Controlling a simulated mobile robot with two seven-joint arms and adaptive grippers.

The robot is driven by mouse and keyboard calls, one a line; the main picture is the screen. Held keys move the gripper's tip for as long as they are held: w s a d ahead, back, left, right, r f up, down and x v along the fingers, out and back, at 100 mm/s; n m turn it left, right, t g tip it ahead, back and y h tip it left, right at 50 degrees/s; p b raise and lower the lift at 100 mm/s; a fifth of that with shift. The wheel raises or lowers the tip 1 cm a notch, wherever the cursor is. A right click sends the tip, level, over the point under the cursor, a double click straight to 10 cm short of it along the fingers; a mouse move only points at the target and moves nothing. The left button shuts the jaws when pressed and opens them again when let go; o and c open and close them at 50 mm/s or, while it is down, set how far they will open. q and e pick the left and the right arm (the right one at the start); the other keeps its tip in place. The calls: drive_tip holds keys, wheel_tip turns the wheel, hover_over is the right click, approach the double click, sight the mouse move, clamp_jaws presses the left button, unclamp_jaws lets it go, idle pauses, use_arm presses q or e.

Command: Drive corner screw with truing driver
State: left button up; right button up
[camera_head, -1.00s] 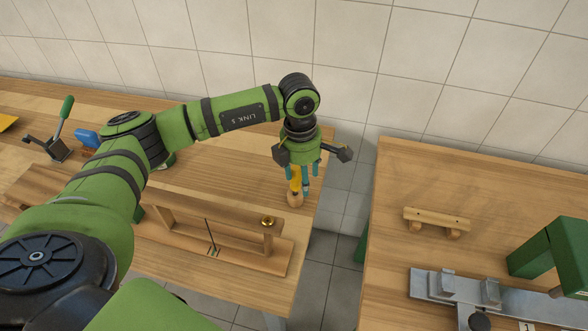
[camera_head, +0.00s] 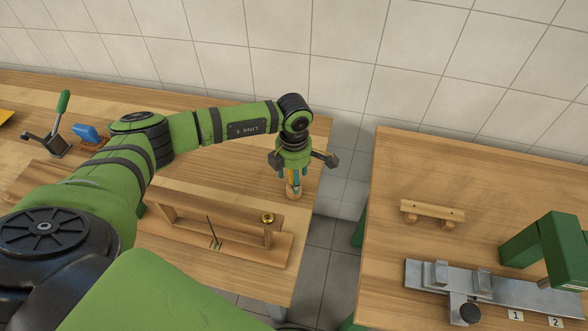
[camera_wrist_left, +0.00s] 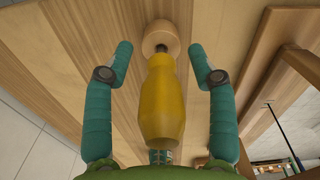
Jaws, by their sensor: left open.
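The truing driver, with a yellow handle (camera_wrist_left: 160,105), stands upright in a round wooden holder (camera_wrist_left: 160,38); the holder also shows in the head view (camera_head: 294,194) near the right edge of the left bench. My left gripper (camera_head: 294,181) is above it, pointing down. In the left wrist view its teal fingers (camera_wrist_left: 166,65) are open, one on each side of the handle, with visible gaps. In the head view the gripper partly hides the driver. I cannot make out a corner screw. My right gripper is not in view.
A wooden frame (camera_head: 225,209) with a brass disc (camera_head: 268,218) and a thin dark rod (camera_head: 212,232) sits in front of the gripper. Across a floor gap, the right bench (camera_head: 400,165) holds a small wooden rack (camera_head: 432,211) and a metal fixture (camera_head: 455,278). A tiled wall stands behind.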

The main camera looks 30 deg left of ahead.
use_arm(q)
drive_tip(key=shift+s+d+r, duration=0.1)
clamp_jaws()
drive_tip(key=shift+r, duration=0.1)
drive_tip(key=shift+r+b, duration=0.3)
drive_tip(key=r, duration=0.1)
drive_tip(key=r+b, duration=0.1)
drive_tip(key=r, duration=0.1)
drive_tip(key=shift+s+d+r+b, duration=0.15)
drive_tip(key=shift+s+r+b, duration=0.05)
drive_tip(key=shift+b, duration=0.1)
drive_tip(key=s+d+r+b, duration=0.3)
drive_tip(key=s+d+r, duration=0.3)
drive_tip(key=s, duration=0.3)
drive_tip(key=shift+s+r, duration=0.15)
drive_tip(key=shift+r, duration=0.25)
idle(0.4)
